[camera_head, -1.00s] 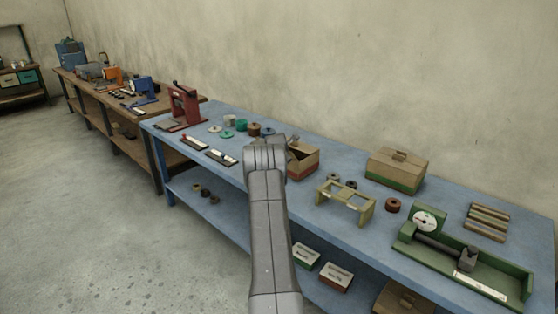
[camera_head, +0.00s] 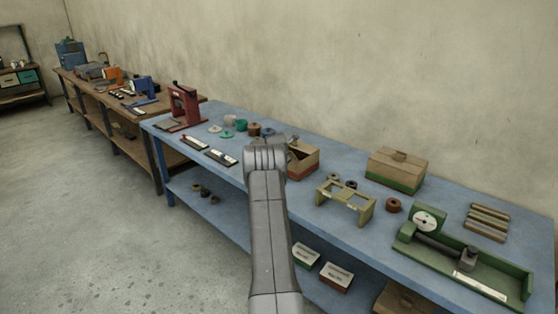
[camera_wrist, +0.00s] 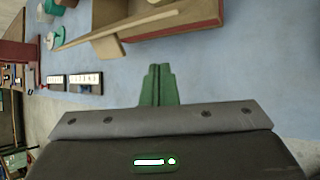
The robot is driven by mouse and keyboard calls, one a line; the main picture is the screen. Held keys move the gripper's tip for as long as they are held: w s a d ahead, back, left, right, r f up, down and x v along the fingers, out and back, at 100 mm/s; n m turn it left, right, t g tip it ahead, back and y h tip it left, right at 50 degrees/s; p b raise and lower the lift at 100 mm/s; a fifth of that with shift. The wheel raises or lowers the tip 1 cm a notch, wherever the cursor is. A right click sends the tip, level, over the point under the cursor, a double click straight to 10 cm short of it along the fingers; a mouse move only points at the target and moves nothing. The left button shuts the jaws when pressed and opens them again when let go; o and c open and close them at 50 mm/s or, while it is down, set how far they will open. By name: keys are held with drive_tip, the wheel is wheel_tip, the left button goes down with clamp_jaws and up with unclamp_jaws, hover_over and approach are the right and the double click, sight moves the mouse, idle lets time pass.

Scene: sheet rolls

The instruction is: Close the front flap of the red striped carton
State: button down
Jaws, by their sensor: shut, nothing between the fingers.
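The red striped carton (camera_head: 303,161) stands on the blue bench in the head view, partly hidden behind my arm. It is tan with a red band along its bottom, and its top looks open. In the wrist view the carton (camera_wrist: 182,24) fills the top edge, cut off by the frame. A long thin tan flap (camera_wrist: 82,39) sticks out from it to the left, and a smaller tan piece (camera_wrist: 108,47) hangs below. I cannot tell for sure which is the front flap. My gripper's green fingers (camera_wrist: 158,72) are together and empty, over bare bench, apart from the carton.
A closed green striped carton (camera_head: 397,170) stands to the right at the back. A tan stand (camera_head: 346,202) and a green gauge fixture (camera_head: 462,262) are nearer. Rolls (camera_head: 241,125) and a red press (camera_head: 184,105) lie to the left. Bare blue bench surrounds my fingers.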

wheel_tip(320, 180, up, 9)
drive_tip(key=p, duration=0.5)
idle(0.4)
